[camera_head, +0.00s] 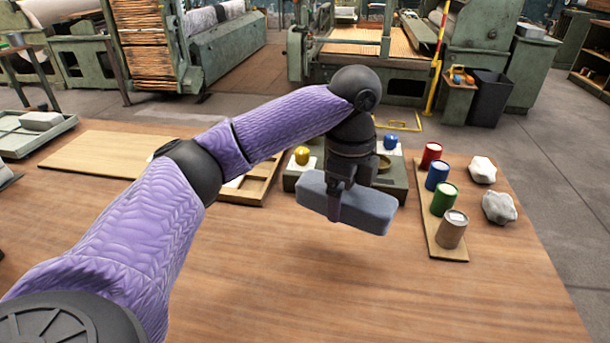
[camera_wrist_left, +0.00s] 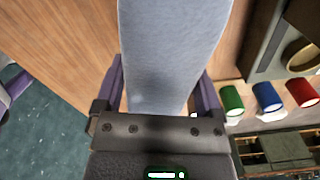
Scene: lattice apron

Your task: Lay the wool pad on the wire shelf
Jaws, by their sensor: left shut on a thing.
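The wool pad is a thick blue-grey block (camera_head: 372,210) hanging above the wooden table in the head view. My left gripper (camera_head: 343,205) points down and is shut on it, with a finger against its near side. In the left wrist view the pad (camera_wrist_left: 172,45) runs lengthwise between the two fingers of the left gripper (camera_wrist_left: 162,92). The pad looks clear of the table. I cannot make out a wire shelf in either view. My right gripper is not in view.
Red, blue, green and brown cans (camera_head: 443,200) stand on a board at the right, beside two pale lumps (camera_head: 499,207). Behind the pad is a grey-green holder (camera_head: 398,180) with yellow and blue knobs. A tray (camera_head: 30,140) lies far left. The table's front is clear.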

